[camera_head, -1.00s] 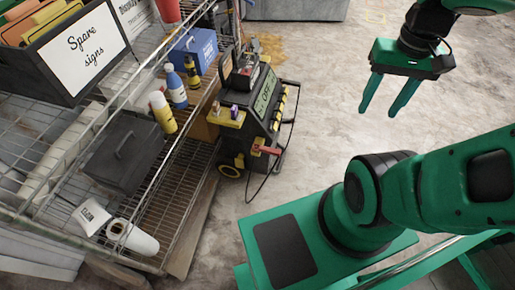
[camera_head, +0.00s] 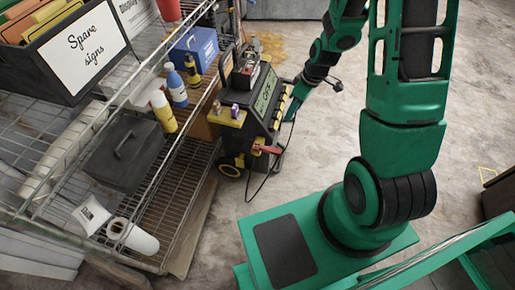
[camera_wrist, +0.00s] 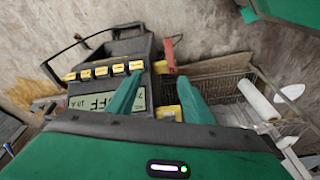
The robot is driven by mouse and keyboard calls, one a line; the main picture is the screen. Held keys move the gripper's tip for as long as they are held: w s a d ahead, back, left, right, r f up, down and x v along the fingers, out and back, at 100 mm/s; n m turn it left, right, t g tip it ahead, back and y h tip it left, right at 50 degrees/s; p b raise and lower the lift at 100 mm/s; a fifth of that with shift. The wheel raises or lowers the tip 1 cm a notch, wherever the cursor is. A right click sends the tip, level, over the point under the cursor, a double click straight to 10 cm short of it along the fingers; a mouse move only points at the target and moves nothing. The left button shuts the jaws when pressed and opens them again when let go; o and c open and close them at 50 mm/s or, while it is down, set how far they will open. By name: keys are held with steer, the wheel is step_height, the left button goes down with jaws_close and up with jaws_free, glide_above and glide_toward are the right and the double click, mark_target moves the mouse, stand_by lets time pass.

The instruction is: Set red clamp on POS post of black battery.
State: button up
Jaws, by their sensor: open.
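The red clamp (camera_head: 268,149) hangs on the lower front side of a black charger cart (camera_head: 262,112), with a dark cable looping down. In the wrist view the red clamp (camera_wrist: 170,54) shows just beyond my fingertips, nearer the right one. My gripper (camera_wrist: 160,79) is open and empty, its green fingers apart over the charger's panel side. In the head view my gripper (camera_head: 294,106) is partly visible at the cart's right side. A dark boxy item (camera_head: 246,76) sits on top of the cart; I cannot tell if it is the black battery. No POS marking is readable.
A wire shelf (camera_head: 185,190) stands left of the cart, with a blue box (camera_head: 194,45), bottles, a black case (camera_head: 122,152) and a white roll (camera_head: 133,237). Bare floor lies right of the cart.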

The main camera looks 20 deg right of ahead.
mark_target(258, 146)
steer(key=shift+w+a+f+n+t+y, duration=0.25)
steer(key=shift+w+a+f+n, duration=0.5)
steer(key=shift+a+f, duration=2.2)
steer(key=shift+w+a+f+n+y, duration=0.5)
steer(key=shift+w+f, duration=0.5)
steer(key=shift+f, duration=4.15)
steer(key=shift+w+a+f+n+t+y, duration=0.15)
steer(key=shift+w+a+f+n, duration=0.55)
steer(key=shift+a+f, duration=2.3)
steer(key=shift+w+d+f, duration=0.15)
steer(key=shift+d+f, duration=0.85)
steer(key=shift+d, duration=0.1)
steer(key=shift+c, duration=0.6)
jaws_close()
